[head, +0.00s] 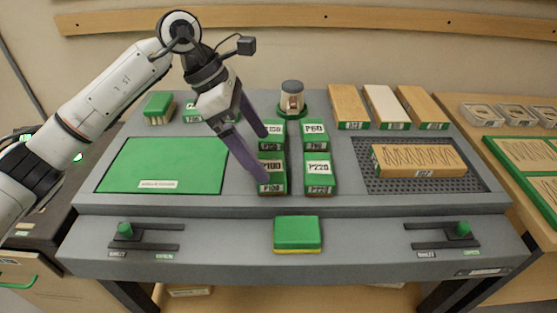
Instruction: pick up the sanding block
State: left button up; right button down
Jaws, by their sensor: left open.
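A green block with a thin yellow underside (298,232), which looks like the sanding block, sits at the front middle of the grey bench (235,212). My left gripper (263,157) has two long purple fingers, spread apart and empty. Its fingertips are at the left column of green grit-labelled boxes, behind the green block and to its left. The fingers partly cover the P100 box (271,170) and the box behind it; I cannot tell whether they touch. My right gripper is out of view.
Right of the fingers stand the P60 (315,132) and P220 (318,170) boxes. A green mat (165,165) lies left, and a wooden board (419,160) rests on a perforated plate right. Two levers flank the front.

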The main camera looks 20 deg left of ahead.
aim_at(272, 166)
pick_arm(q)
jog(key=shift+y, duration=0.5)
jog(key=f, duration=0.1)
jog(key=w+f, duration=0.1)
jog(key=f, duration=0.1)
jog(key=shift+w+a+f, duration=0.3)
jog(key=shift+w+a, duration=0.05)
jog(key=x, duration=0.1)
jog(key=p+x, duration=0.1)
jog(key=x, duration=0.1)
jog(key=w+x, duration=0.1)
jog(key=shift+d, duration=0.35)
jog(key=shift+d+f, duration=0.15)
jog(key=shift+f, duration=0.35)
jog(key=c, duration=1)
jog(key=shift+r, duration=0.1)
jog(key=shift+c, duration=0.6)
jog(key=shift+w+r, duration=0.1)
jog(key=shift+r, duration=0.25)
notch_tip(272, 166, up, 9)
jog(key=shift+r, duration=0.15)
